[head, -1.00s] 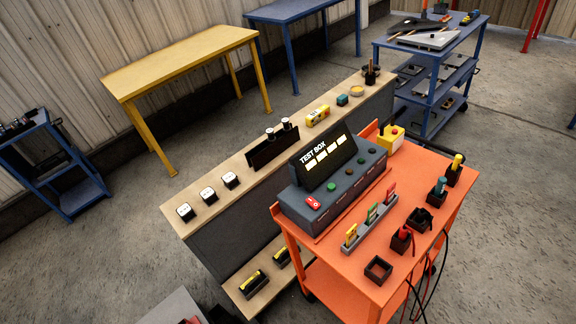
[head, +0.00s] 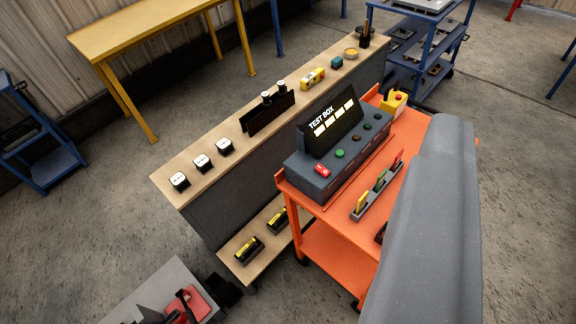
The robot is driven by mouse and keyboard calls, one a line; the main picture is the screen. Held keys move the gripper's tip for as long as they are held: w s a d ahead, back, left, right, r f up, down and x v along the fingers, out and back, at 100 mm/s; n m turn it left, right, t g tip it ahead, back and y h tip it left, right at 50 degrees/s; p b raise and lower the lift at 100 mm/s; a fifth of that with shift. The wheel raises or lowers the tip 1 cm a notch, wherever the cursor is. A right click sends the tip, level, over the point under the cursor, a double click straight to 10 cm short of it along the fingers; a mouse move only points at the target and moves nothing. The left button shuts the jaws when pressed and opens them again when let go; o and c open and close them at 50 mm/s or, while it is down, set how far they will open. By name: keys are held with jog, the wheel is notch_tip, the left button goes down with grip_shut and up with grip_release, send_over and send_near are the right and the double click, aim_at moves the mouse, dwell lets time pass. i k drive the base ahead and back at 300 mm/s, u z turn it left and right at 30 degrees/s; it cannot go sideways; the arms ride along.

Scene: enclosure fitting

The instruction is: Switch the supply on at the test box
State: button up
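The test box (head: 308,178) is a dark grey case on the orange cart. Its tilted black panel (head: 330,118) reads TEST BOX and shows several pale lit blocks. A red rocker switch (head: 322,171) with white marks sits at the near left end of its top. I cannot tell which way the rocker is tipped. A row of round buttons or lamps, green (head: 340,153) and dark, runs along from it. My gripper is out of view. A grey part, probably my arm, covers the right side of the orange cart.
The orange cart (head: 325,238) also carries a rack (head: 375,196) with yellow, green and red pieces, and a yellow box with a red button (head: 395,101). A wooden-topped bench (head: 200,137) stands along its left. A yellow table (head: 140,22) and blue cart (head: 425,48) stand behind.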

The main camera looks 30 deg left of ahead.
aim_at(322, 170)
jog(key=u, duration=0.15)
jog(key=i, duration=1)
jog(key=z, duration=0.05)
